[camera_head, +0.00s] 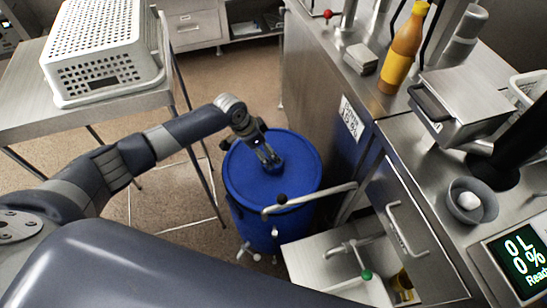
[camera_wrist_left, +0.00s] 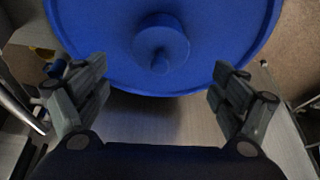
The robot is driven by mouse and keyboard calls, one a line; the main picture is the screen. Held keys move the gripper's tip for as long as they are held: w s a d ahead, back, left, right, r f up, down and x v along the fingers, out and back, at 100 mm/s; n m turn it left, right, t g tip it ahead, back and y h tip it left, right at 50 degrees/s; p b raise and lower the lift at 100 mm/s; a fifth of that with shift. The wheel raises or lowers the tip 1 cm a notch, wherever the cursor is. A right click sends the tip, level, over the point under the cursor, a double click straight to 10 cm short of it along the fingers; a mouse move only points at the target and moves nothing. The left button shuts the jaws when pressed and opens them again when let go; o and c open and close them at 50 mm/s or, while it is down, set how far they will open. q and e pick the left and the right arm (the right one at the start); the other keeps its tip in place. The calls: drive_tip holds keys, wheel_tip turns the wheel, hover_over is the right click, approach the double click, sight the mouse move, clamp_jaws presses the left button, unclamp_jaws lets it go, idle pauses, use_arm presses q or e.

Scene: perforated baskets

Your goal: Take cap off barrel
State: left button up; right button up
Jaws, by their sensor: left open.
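A blue barrel (camera_head: 262,225) stands upright on the floor beside the steel counter. Its round blue cap (camera_head: 300,165) is on top. In the left wrist view the cap (camera_wrist_left: 90,35) has a raised round knob (camera_wrist_left: 160,42) in its middle. My left gripper (camera_head: 268,160) is over the top of the barrel, near the knob. In the left wrist view its fingers (camera_wrist_left: 160,88) are wide apart, to either side of and below the knob in the picture, with nothing between them. The head view hides part of the knob behind the gripper. My right gripper is not in view.
A steel table (camera_head: 25,115) with a white perforated basket (camera_head: 70,80) stands at the left. The steel counter (camera_head: 320,70) is close to the barrel's right. An orange bottle (camera_head: 400,55) stands on the counter.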

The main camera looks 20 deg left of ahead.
sight(279, 154)
use_arm(q)
drive_tip(key=shift+w+f, duration=0.15)
drive_tip(key=shift+f, duration=0.2)
drive_tip(key=x, duration=0.4)
drive_tip(key=shift+s+f, duration=0.2)
drive_tip(key=shift+f, duration=0.1)
drive_tip(key=shift+w+d+f, duration=0.1)
drive_tip(key=shift+w+f, duration=0.05)
drive_tip(key=shift+f, duration=0.3)
drive_tip(key=c, duration=0.9)
drive_tip(key=shift+c, duration=1.2)
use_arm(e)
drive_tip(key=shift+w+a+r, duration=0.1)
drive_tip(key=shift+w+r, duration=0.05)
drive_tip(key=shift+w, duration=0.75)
